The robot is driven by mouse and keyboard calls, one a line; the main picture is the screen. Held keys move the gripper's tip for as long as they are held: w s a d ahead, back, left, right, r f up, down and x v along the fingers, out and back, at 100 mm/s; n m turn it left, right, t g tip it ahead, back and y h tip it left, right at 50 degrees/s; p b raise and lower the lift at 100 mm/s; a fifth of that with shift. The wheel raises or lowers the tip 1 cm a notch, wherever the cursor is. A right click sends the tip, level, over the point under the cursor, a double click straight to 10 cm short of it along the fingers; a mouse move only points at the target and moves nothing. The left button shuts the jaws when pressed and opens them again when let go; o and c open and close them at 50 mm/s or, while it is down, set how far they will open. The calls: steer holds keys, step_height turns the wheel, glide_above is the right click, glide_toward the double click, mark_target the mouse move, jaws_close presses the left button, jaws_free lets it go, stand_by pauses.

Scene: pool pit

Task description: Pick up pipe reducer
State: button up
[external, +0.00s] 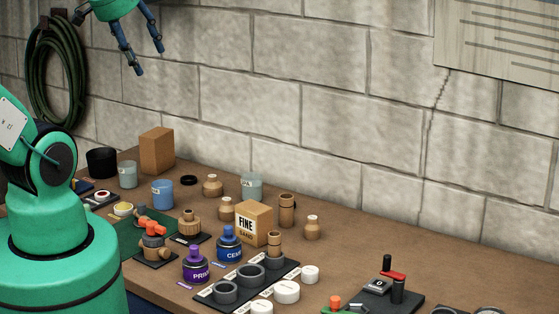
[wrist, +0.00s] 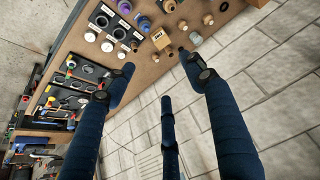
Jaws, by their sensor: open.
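Several tan fittings stand on the brown bench; I cannot tell for sure which is the pipe reducer. Stepped, narrow-topped ones that may be it stand at the back (external: 212,186), beside the sand box (external: 226,209) and at the right (external: 312,228). Straighter tan pieces (external: 287,210) stand near them. My gripper (external: 149,59) is open and empty, high above the back left of the bench, well apart from the fittings. In the wrist view its dark blue fingers (wrist: 156,62) are spread, with the bench beyond them and small tan fittings (wrist: 195,39) near the bench edge.
A box marked FINE (external: 254,223), purple (external: 196,265) and blue (external: 229,245) jars and a black tray of grey rings (external: 236,284) crowd the middle. A cardboard box (external: 157,151) and cups stand at the back left. The block wall (external: 310,110) rises behind. The bench's right rear is clear.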

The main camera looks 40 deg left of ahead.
steer(key=m+g, duration=0.2)
steer(key=g, duration=0.4)
glide_above(313, 217)
step_height(313, 217, down, 40)
steer(key=shift+b, duration=0.4)
steer(key=shift+f, duration=4.25)
